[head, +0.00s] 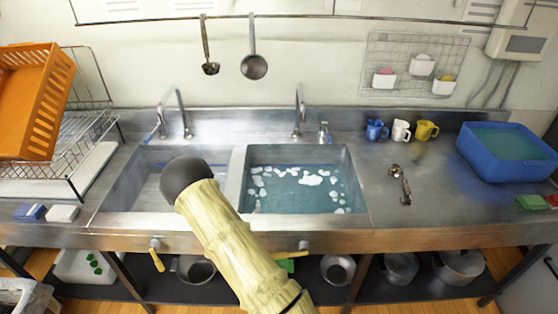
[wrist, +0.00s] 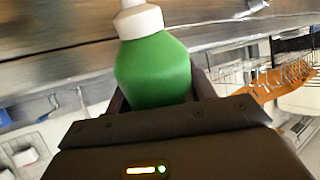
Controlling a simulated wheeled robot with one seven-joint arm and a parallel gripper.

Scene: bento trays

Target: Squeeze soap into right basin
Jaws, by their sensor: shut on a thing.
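My gripper (wrist: 160,92) shows in the wrist view, its dark fingers shut around a green soap bottle (wrist: 152,70) with a white cap. The bottle's top runs out of the frame and the steel counter is behind it. In the head view my arm hides the gripper and most or all of the bottle. A small green patch beside my arm, under the counter front, is too small to name surely. The right basin (head: 356,192) holds bluish water with several white foam patches. The left basin (head: 122,196) looks empty and is partly covered by my arm.
A faucet stands behind each basin. An orange basket (head: 42,105) and dish rack (head: 92,128) are at the left. Several cups and a blue tub (head: 470,158) are at the right.

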